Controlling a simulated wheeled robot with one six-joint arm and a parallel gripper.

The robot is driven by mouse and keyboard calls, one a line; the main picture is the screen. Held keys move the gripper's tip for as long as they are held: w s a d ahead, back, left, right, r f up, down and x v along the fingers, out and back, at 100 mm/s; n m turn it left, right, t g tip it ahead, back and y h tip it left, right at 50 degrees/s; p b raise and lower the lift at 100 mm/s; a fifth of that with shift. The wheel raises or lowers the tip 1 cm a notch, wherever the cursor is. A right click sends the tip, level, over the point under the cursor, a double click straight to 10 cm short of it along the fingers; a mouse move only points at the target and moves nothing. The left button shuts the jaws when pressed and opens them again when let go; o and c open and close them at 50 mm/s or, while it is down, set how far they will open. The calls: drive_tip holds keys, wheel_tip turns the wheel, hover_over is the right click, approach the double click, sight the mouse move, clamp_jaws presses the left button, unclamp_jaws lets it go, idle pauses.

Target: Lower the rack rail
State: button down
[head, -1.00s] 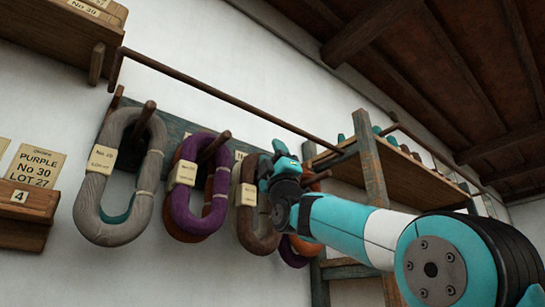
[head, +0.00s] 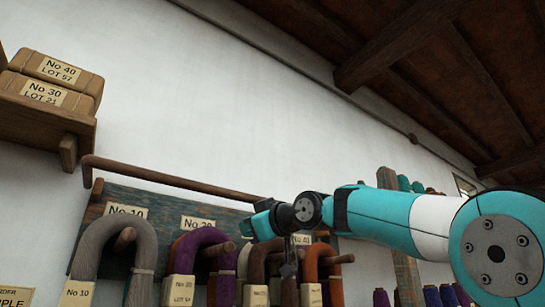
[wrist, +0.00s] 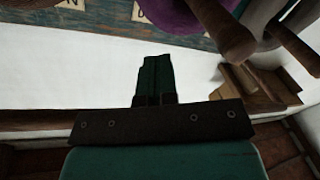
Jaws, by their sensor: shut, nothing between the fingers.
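The rack rail (head: 175,180) is a thin brown wooden rod with a down-turned left end. In the head view it runs just above the label board, sloping down to the right in the picture. Its right part is hidden behind my arm. My gripper (head: 247,228) is below the rail's right part and in front of the board. In the wrist view my gripper's dark fingers (wrist: 155,72) are shut together and empty. Whether they touch the rail cannot be told. I cannot make out the rail in the wrist view.
Pegs (wrist: 225,35) jut close to my fingers. A shelf (head: 40,125) with wrapped packages is at upper left. Bare wall lies above the rail.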

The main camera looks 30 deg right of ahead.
drive_tip(key=s+d+r+m+g+h+p, duration=0.2)
drive_tip(key=s+r+m+g+p, duration=0.25)
drive_tip(key=r+p, duration=0.7)
drive_tip(key=s+d+r+m+g+h+p, duration=0.25)
drive_tip(key=s+r+m+g+p, duration=0.2)
drive_tip(key=r+p, duration=0.75)
drive_tip(key=w+f, duration=0.3)
drive_tip(key=f, duration=0.3)
drive_tip(key=w+f, duration=0.3)
drive_tip(key=f, duration=0.4)
drive_tip(key=shift+w+d+f+n+t+y, duration=0.15)
drive_tip(key=shift+w+f+n+t+y, duration=0.1)
drive_tip(key=shift+w+n+t+y, duration=0.15)
drive_tip(key=shift+b, duration=0.3)
